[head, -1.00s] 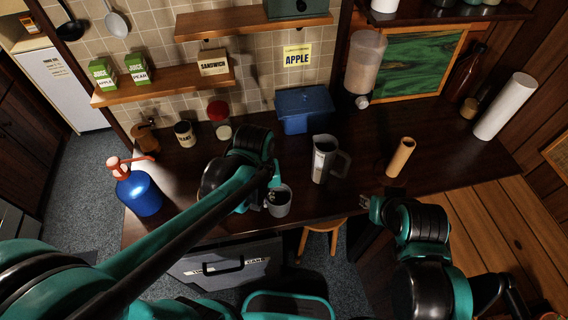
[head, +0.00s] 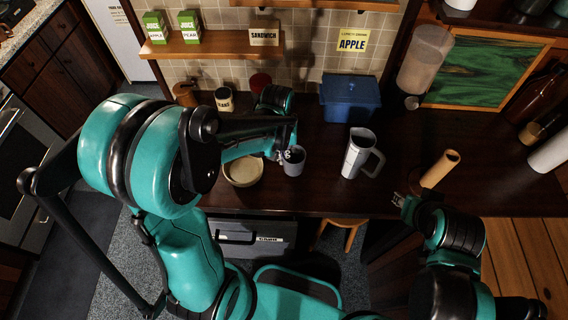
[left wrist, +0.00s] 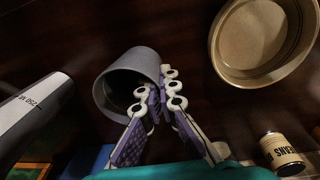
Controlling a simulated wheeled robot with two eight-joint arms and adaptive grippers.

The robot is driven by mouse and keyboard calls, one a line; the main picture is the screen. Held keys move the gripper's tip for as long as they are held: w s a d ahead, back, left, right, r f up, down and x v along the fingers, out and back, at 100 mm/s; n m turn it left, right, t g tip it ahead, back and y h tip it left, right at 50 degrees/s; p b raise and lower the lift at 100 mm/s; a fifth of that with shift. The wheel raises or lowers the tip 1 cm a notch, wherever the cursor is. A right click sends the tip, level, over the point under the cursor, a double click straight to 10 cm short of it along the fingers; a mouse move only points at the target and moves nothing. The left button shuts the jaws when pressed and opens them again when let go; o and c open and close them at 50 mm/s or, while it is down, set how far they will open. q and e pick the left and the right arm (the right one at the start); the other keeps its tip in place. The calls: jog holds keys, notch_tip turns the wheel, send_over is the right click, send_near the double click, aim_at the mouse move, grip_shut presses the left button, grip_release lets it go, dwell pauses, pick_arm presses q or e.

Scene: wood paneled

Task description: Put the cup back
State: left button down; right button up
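The grey cup (head: 294,163) is at the counter's front part, beside a beige bowl (head: 243,172). My left gripper (head: 287,152) is at the cup. In the left wrist view, the left gripper (left wrist: 155,97) has one finger over the opening of the cup (left wrist: 122,78) and the other outside it, pinching its wall. Whether the cup touches the counter is unclear. My right gripper (head: 398,200) is near the front edge, below a tan cylinder; its opening is too small to judge.
A measuring jug (head: 358,155) stands right of the cup, with a blue box (head: 349,98) behind. The tan cylinder (head: 439,169) is farther right. The bowl (left wrist: 262,40) and a beans can (left wrist: 284,153) show in the left wrist view. Dark counter (head: 325,180) is clear between cup and jug.

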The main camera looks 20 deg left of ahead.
aim_at(294, 161)
pick_arm(q)
notch_tip(294, 161, down, 4)
jog(key=shift+r+b, duration=0.25)
jog(key=shift+b, duration=0.15)
jog(key=shift+f, duration=0.1)
jog(key=c, duration=1.7)
grip_release()
